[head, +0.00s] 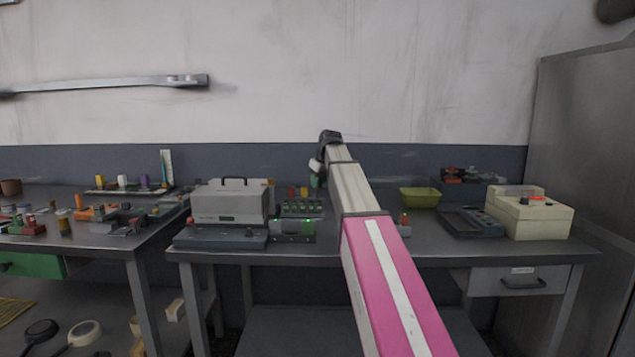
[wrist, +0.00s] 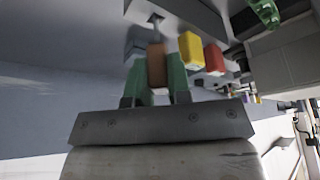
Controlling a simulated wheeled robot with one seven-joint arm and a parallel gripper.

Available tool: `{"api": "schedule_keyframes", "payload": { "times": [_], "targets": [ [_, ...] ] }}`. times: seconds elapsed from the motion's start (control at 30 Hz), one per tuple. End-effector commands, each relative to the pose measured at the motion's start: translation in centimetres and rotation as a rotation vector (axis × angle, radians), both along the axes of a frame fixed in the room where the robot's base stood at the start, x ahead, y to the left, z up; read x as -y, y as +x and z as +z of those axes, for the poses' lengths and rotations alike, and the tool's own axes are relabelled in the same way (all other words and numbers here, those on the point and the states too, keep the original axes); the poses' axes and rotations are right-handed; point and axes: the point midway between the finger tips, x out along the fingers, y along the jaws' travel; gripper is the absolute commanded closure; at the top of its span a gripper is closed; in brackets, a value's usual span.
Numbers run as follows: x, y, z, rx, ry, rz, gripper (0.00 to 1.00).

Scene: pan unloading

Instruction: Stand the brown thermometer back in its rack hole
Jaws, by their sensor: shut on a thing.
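My gripper (wrist: 158,82) is shut on the brown thermometer (wrist: 156,62), whose brown block shows between the two green fingers in the wrist view. A grey rack bar (wrist: 172,14) with a dark square opening lies just beyond the held block. I cannot tell whether the thermometer touches it. A yellow block (wrist: 191,49) and a red block (wrist: 214,60) stand beside the brown one. In the head view, my gripper (head: 316,178) is above the rack (head: 302,211) on the middle bench, and the brown thermometer cannot be made out.
A grey boxy device (head: 229,204) stands left of the rack. A yellow-green bin (head: 420,197), a dark tray (head: 472,222) and a cream machine (head: 532,217) are to the right. A left bench (head: 95,245) holds several small items.

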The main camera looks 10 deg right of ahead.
Motion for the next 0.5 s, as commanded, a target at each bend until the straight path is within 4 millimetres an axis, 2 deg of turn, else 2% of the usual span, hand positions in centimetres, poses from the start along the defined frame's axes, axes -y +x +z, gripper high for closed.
{"api": "schedule_keyframes", "payload": {
  "times": [0.5],
  "targets": [
    [0.0, -0.01, -0.65, 0.0, 0.0, 0.0, 1.0]
  ]
}}
